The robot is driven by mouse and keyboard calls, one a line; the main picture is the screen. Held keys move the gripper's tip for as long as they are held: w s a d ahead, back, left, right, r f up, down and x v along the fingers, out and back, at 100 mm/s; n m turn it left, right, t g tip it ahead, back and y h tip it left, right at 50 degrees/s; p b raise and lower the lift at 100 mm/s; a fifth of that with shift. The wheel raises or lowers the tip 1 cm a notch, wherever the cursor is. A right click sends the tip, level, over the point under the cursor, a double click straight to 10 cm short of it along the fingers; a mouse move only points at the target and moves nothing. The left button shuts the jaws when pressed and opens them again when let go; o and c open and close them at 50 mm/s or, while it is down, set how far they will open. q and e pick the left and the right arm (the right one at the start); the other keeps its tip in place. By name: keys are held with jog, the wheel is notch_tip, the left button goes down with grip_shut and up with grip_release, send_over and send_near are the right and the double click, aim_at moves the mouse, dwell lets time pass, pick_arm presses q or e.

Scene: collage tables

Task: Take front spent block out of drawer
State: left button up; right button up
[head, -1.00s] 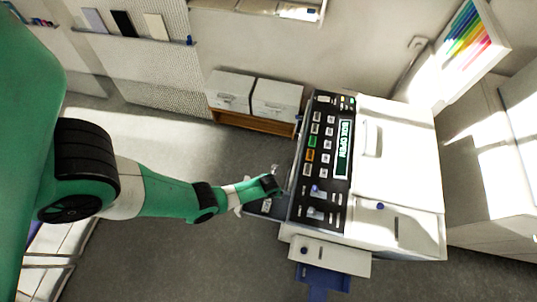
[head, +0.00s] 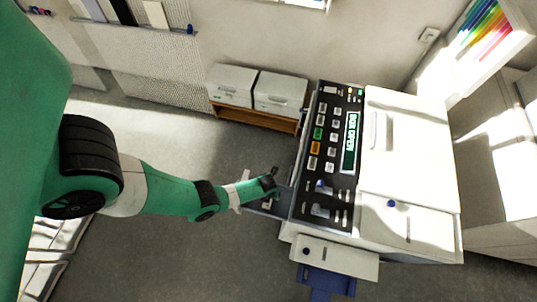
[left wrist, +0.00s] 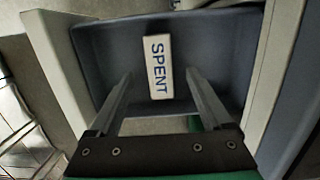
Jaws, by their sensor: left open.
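A white block marked SPENT (left wrist: 158,66) lies in the dark grey drawer (left wrist: 218,40), label up, in the left wrist view. My left gripper (left wrist: 159,76) is open. Its two fingers are on either side of the block's near end, apart from it, with nothing between them gripped. In the head view the drawer (head: 284,201) sticks out from the left side of the white machine (head: 405,150), and my left gripper (head: 258,189) is over it. The block is too small and covered there to make out clearly. My right gripper is not in view.
The machine's panel (head: 329,150) has a display reading BOX OPEN. A blue tray (head: 325,281) juts out at the machine's lower front. Two pale boxes (head: 232,84) stand on a wooden shelf behind. The floor left of the machine is clear.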

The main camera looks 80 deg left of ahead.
pick_arm(q)
notch_tip(320, 180, down, 4)
jog(key=b, duration=0.3)
jog(key=shift+f, duration=0.2)
jog(key=shift+r, duration=0.2)
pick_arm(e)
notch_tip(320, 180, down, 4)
pick_arm(q)
grip_shut()
